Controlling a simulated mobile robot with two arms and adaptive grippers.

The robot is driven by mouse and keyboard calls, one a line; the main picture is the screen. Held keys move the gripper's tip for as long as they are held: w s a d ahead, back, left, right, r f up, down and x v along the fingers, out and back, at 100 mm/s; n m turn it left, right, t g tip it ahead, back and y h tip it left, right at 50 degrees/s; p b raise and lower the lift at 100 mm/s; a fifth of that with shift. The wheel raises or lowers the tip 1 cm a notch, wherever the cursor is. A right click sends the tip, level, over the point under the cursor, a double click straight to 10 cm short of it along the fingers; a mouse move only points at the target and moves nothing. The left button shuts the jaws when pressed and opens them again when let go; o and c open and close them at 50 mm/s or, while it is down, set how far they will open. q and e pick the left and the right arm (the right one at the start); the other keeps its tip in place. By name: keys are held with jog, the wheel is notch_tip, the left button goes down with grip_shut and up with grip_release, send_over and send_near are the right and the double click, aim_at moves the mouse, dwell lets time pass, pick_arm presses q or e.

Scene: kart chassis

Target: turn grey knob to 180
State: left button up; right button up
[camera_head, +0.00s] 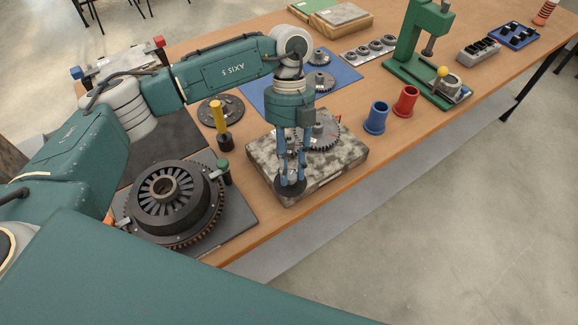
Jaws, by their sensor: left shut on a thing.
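The grey knob (290,188) is a dark grey round piece at the front of a mottled grey block (345,165) on the wooden table. My left gripper (291,178) points straight down over it, with its blue fingers shut on it. The fingers hide part of the knob, and no pointer or angle mark on it can be read. A grey toothed disc (325,133) lies on the block behind the gripper, partly covered by it. My right gripper is not in view.
A large dark geared rotor (168,200) stands left of the block, with a yellow-handled tool (219,120) behind it. Blue (376,118) and red (406,101) cups stand to the right, near a green press (405,45). The table's front edge (245,245) is close to the block.

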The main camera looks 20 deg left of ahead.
pick_arm(q)
jog(key=shift+d+r, duration=0.25)
jog(key=o, duration=1.1)
jog(key=shift+f, duration=0.1)
jog(key=v, duration=1.2)
jog(key=shift+s, duration=0.15)
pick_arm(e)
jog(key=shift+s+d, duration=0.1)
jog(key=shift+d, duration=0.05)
